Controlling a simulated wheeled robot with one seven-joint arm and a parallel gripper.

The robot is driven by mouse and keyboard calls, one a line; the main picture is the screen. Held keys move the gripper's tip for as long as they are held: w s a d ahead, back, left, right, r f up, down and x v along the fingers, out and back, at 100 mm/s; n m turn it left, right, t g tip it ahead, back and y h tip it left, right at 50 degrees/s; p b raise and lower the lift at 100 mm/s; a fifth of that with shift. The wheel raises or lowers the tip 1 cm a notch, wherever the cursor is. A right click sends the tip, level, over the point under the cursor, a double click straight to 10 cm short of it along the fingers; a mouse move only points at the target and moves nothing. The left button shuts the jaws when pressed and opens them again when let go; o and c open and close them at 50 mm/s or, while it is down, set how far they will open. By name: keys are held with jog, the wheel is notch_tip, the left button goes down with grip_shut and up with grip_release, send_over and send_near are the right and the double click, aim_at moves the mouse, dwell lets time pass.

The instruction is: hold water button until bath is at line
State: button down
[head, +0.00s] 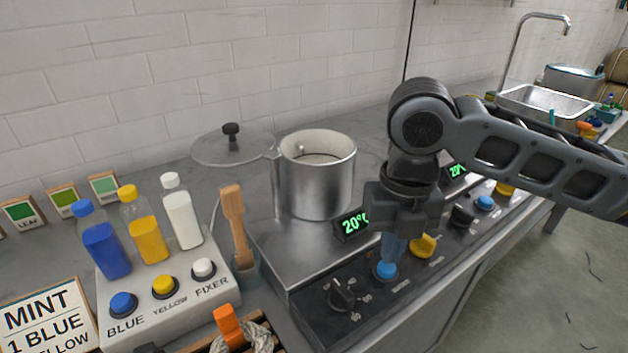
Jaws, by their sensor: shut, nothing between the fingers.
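The steel bath pot (317,185) stands on the steel counter unit, its lid raised open at its left side. I see its pale inner wall, but cannot make out a fill line or the water level clearly. The blue water button (385,271) is on the sloped front panel, right of a black knob (342,293). My gripper (391,258) points down at this button, shut and empty. Its fingertips are at or just above the button; I cannot tell whether they press it. A green display (353,223) reads 20°C.
A yellow button (422,246) sits close right of my gripper, with a second knob (463,215) and blue button (485,203) beyond. Blue, yellow and white bottles (181,215) stand on a dispenser at left. A wooden paddle (235,220) stands upright between dispenser and pot.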

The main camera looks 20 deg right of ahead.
jog(key=shift+f+b, duration=0.8)
jog(key=shift+f, duration=0.35)
dwell(6.8)
